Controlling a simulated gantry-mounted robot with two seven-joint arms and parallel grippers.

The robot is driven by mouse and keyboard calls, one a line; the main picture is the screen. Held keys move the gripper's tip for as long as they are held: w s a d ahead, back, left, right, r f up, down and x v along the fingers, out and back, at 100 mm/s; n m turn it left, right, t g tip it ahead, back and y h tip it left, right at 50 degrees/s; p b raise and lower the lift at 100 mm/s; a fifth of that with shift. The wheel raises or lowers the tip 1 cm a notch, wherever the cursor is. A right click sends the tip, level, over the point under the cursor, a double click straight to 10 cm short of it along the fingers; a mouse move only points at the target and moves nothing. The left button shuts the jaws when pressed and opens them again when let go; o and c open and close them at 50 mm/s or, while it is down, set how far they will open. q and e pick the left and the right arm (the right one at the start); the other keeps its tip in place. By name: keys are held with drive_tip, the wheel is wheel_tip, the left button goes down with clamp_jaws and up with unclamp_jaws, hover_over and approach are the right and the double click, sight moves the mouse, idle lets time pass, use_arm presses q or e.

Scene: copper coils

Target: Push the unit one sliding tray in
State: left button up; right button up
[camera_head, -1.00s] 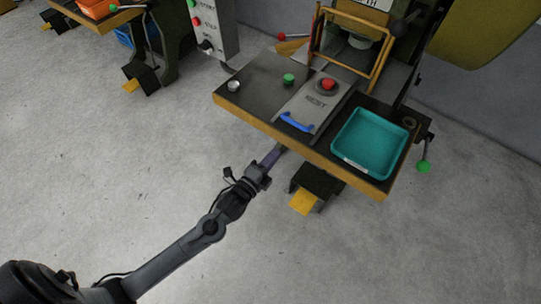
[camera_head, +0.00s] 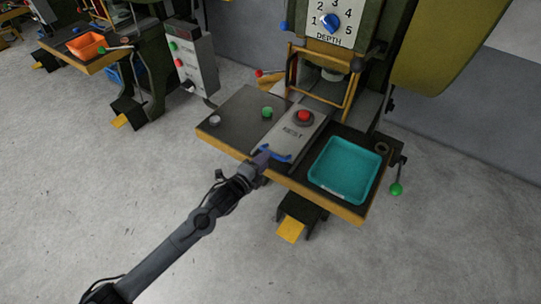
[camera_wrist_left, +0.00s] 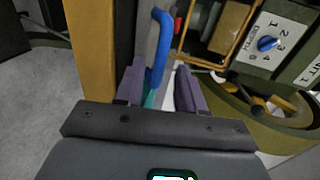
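The unit one sliding tray is a grey plate marked NEST (camera_head: 289,138) on the press table, with a blue bar handle (camera_head: 274,155) at its front end. The tray sticks out toward the front edge of the table. My left gripper (camera_head: 262,157) is at the left end of the handle. In the left wrist view the purple fingers of my left gripper (camera_wrist_left: 160,88) are apart, with the blue handle (camera_wrist_left: 161,45) reaching between them, closer to the left finger. I cannot tell whether they touch. My right gripper is not in view.
A red round piece (camera_head: 304,117) sits on the tray. A green piece (camera_head: 267,112) and a silver knob (camera_head: 214,120) are to its left. A teal bin (camera_head: 345,170) is to its right. The press with an orange guard frame (camera_head: 349,92) stands behind.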

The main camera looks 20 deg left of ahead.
use_arm(q)
drive_tip(key=x, duration=0.1)
drive_tip(key=b+x, duration=0.1)
drive_tip(key=x, duration=0.2)
drive_tip(key=shift+w+a, duration=0.2)
drive_tip(key=shift+w, duration=0.15)
drive_tip(key=shift+w+d, duration=0.25)
drive_tip(key=shift+w, duration=0.15)
clamp_jaws()
